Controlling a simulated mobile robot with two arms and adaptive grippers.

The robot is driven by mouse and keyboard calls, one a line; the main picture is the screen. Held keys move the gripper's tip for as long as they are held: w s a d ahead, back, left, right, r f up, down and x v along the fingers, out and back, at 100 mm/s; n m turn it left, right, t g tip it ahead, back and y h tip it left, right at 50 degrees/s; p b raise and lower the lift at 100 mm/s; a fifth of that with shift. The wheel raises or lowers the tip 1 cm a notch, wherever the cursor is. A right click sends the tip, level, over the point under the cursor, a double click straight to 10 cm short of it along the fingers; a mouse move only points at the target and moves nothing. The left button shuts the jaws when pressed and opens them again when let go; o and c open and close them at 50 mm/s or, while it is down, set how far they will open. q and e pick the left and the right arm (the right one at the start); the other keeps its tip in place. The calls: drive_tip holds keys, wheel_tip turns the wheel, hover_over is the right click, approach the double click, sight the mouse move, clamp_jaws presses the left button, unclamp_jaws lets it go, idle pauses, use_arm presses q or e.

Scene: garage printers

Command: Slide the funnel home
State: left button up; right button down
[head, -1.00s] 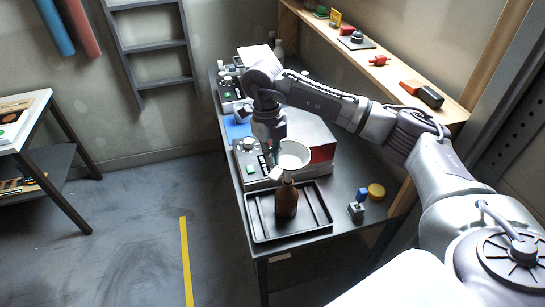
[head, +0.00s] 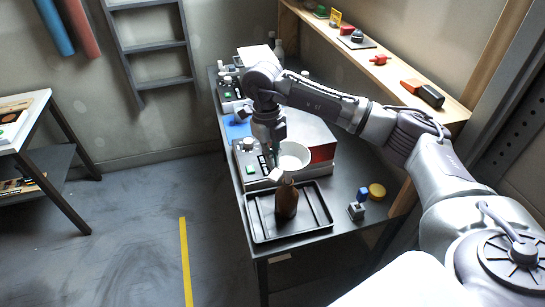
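A white funnel (head: 294,156) with a wide round mouth is above the brown bottle (head: 287,203), its lower end close to the bottle's neck. I cannot tell whether the spout is inside the neck. The bottle stands upright in a black tray (head: 258,233) on the dark bench. My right gripper (head: 279,172) reaches down at the funnel's left side and appears shut on it. The fingertips are small and partly hidden. My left gripper is not in view.
Behind the tray, a grey machine (head: 313,133) with a red panel stands close to the gripper. A yellow round piece (head: 377,190) and a small grey block (head: 356,211) lie right of the tray. A wooden shelf (head: 385,75) runs along the right.

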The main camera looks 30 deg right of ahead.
drive_tip(key=shift+f+b, duration=1.45)
drive_tip(key=shift+f, duration=0.55)
drive_tip(key=c, duration=1.2)
unclamp_jaws()
drive_tip(key=shift+c, duration=0.2)
